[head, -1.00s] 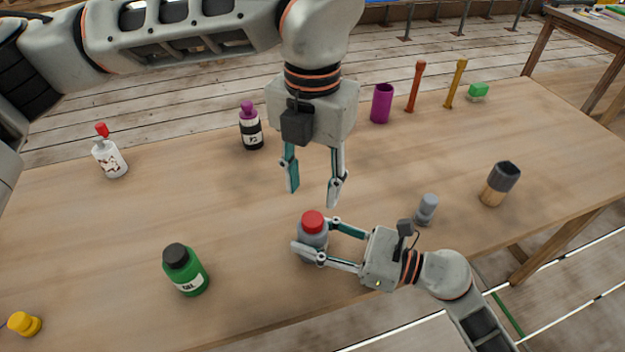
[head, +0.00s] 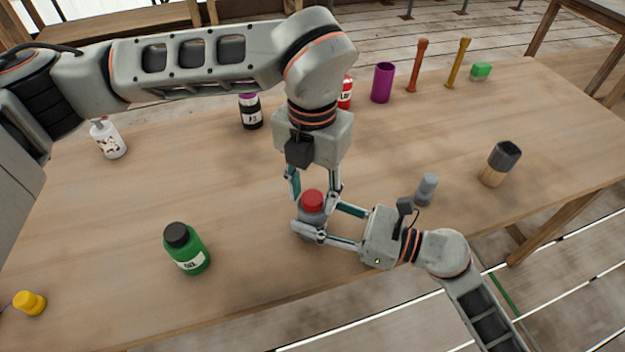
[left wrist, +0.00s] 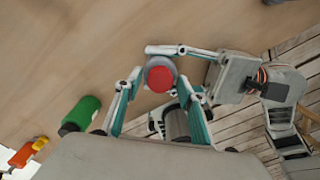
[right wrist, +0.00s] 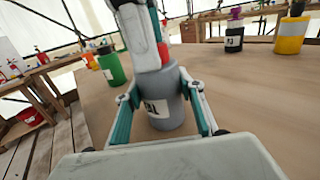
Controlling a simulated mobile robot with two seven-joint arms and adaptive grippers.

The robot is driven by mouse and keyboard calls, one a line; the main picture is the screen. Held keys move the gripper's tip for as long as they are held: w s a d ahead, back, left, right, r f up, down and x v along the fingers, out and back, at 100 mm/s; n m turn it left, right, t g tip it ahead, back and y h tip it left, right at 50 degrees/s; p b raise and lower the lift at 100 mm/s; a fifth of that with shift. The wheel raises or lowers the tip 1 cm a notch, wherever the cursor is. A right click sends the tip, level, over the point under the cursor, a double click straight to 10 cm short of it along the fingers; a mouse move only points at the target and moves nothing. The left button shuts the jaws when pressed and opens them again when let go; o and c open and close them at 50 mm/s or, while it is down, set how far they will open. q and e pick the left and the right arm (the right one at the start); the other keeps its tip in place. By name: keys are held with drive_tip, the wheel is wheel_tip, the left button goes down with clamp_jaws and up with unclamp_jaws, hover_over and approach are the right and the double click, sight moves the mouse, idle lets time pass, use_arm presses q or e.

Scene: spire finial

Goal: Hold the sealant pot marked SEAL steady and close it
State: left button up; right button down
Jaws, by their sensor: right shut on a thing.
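The sealant pot (head: 311,214) is a grey pot standing upright near the table's front edge with a red lid (head: 312,200) on top. In the right wrist view its label (right wrist: 160,108) is partly readable; I cannot tell how tightly the lid sits. My right gripper (head: 316,222) is shut on the pot's body from the right. My left gripper (head: 313,194) points down from above, its fingers open on either side of the red lid. In the left wrist view the lid (left wrist: 160,78) lies between those fingertips, with small gaps. In the right wrist view the left fingers partly hide the lid.
A green bottle (head: 186,250) stands to the left and a small grey bottle (head: 426,188) to the right. A dark-topped wooden holder (head: 499,165), purple cup (head: 383,83) and black-and-white bottle (head: 250,112) stand farther off. The table between the green bottle and pot is clear.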

use_arm(q)
drive_tip(key=shift+f, duration=0.1)
clamp_jaws()
drive_tip(key=shift+o, duration=0.7)
unclamp_jaws()
wheel_tip(320, 180, up, 12)
use_arm(e)
drive_tip(key=c, duration=1.2)
unclamp_jaws()
